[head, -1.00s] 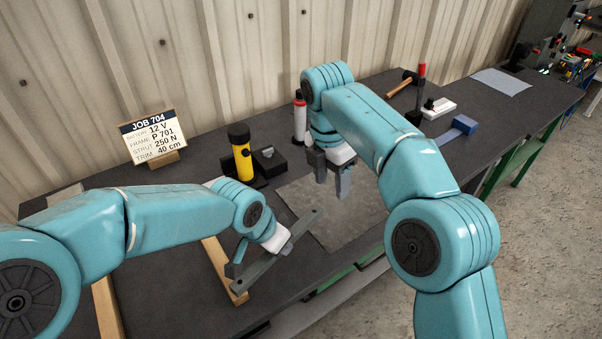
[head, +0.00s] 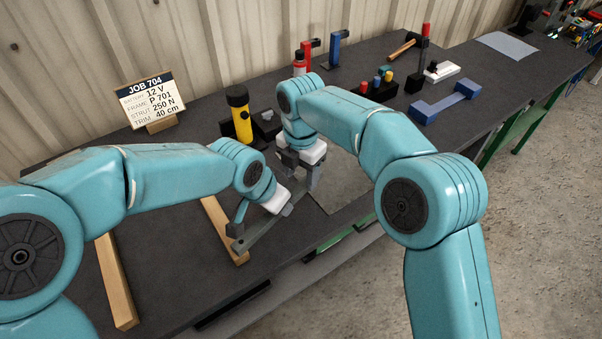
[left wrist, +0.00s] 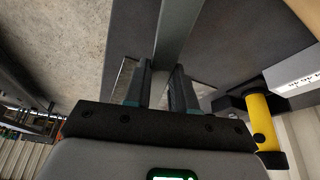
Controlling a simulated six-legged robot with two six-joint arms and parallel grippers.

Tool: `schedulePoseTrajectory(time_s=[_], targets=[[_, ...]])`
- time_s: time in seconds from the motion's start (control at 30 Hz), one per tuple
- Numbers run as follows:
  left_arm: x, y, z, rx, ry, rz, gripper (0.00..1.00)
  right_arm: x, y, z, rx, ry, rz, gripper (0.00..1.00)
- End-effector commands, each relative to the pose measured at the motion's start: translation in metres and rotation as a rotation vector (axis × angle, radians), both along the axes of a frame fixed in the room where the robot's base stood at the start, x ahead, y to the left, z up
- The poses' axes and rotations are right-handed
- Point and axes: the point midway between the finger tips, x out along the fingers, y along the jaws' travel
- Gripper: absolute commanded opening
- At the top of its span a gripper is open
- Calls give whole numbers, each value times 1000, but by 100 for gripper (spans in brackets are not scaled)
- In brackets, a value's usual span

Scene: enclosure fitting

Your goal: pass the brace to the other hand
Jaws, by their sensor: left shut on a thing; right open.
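The brace (head: 258,235) is a long flat grey bar. My left gripper (head: 285,210) is shut on it and holds it at a slant above the bench. In the left wrist view the brace (left wrist: 178,35) runs away from between my left gripper's fingers (left wrist: 162,88). My right gripper (head: 302,170) is open, fingers down, at the brace's upper right end. That end is partly hidden by the grippers, and I cannot tell whether it lies between the right fingers.
Wooden bars (head: 117,285) lie on the dark bench under the left arm. A yellow torch (head: 240,118) and a job sign (head: 151,100) stand behind. A peg block (head: 376,90), a blue bracket (head: 444,104) and a hammer (head: 402,50) are to the right.

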Motion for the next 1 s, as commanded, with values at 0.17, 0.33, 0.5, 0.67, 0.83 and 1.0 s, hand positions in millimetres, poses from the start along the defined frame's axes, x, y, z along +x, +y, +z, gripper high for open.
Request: schedulePoseTrajectory(time_s=[0.17,0.33,0.5,0.67,0.83,1.0], targets=[[0,0,1,-1,-2,0,0,0,0,-7,0,-1,0,55],[0,0,1,-1,-2,0,0,0,0,-8,0,-1,0,55],[0,0,1,-1,-1,0,0,0,0,-7,0,-1,0,16],[0,-1,1,-1,-2,-3,0,1,1,-7,4,-5,0,0],[0,-1,1,-1,-1,-3,56,0,1,-7,4,-5,-1,0],[0,-1,0,-1,-1,-2,56,0,1,-7,2,-3,-1,0]])
